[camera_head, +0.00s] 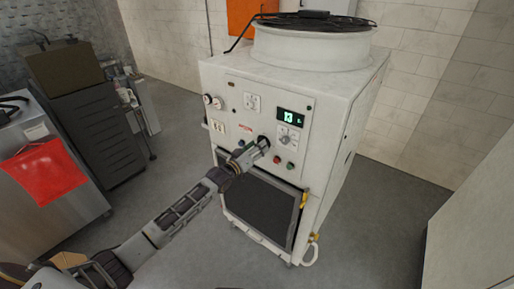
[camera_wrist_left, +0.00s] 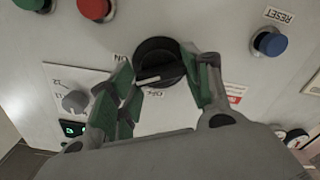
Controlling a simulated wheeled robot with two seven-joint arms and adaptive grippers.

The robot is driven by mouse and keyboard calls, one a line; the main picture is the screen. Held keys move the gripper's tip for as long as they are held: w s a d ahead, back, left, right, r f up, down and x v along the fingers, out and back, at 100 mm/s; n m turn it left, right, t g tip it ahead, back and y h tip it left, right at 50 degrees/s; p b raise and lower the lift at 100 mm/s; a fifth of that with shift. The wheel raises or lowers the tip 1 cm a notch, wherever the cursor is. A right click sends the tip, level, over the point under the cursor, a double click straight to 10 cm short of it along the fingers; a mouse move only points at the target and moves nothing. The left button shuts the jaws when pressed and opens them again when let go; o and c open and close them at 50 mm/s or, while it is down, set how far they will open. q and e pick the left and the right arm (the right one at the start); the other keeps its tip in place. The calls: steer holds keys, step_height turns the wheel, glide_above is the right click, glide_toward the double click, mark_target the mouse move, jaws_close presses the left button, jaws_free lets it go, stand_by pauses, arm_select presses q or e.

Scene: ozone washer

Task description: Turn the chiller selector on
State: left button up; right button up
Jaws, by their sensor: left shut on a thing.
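The chiller (camera_head: 330,140) is a white cabinet with a fan on top and a control panel on its front. Its selector (camera_wrist_left: 157,55) is a round black knob with a pale mark, between ON and OFF labels in the left wrist view, where the panel appears turned over. My left gripper (camera_wrist_left: 160,74) has its green-padded fingers on both sides of the knob and is shut on it. In the head view the left gripper (camera_head: 262,143) reaches the middle of the panel and hides most of the knob. My right gripper is not in view.
Close to the knob are a red button (camera_wrist_left: 94,8), a green button (camera_wrist_left: 30,3), a blue RESET button (camera_wrist_left: 270,41) and a smaller grey dial (camera_wrist_left: 75,102). A lit display (camera_head: 290,117) reads 13. A dark drawer cabinet (camera_head: 92,130) stands left; open floor lies right.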

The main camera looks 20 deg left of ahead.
arm_select(q)
steer(key=m, duration=0.5)
steer(key=shift+f+p, duration=0.1)
steer(key=shift+p, duration=0.2)
steer(key=shift+m, duration=0.3)
steer(key=o, duration=1)
steer(key=shift+o, duration=0.2)
steer(key=shift+s, duration=0.1)
steer(key=shift+s, duration=0.1)
steer(key=v, duration=1.1)
steer(key=shift+s+a, duration=0.15)
steer(key=shift+s, duration=0.15)
